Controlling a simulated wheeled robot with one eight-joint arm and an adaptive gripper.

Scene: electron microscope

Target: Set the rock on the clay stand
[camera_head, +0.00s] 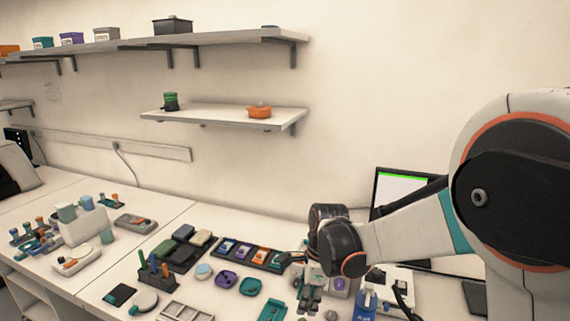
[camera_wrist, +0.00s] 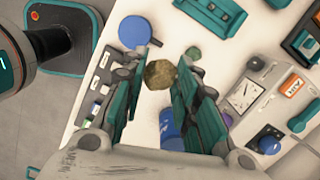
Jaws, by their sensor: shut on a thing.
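The rock (camera_wrist: 160,75) is a rough, olive-brown lump between the two fingertips of my gripper (camera_wrist: 161,80) in the wrist view. My gripper is shut on it. In the head view my gripper (camera_head: 312,288) points down over the right part of the table, and I cannot make out the rock there. A small grey-green round piece (camera_wrist: 193,53) lies just beyond the right finger in the wrist view. It may be the clay stand, but I cannot tell for sure. The right finger is close to it in the picture.
A blue round piece (camera_wrist: 135,31) and a teal holder (camera_wrist: 212,14) lie on the white table beyond the gripper. A blue container (camera_head: 365,305) stands right of the gripper, near a monitor (camera_head: 400,188). A slide tray (camera_head: 252,254) and several small items crowd the left.

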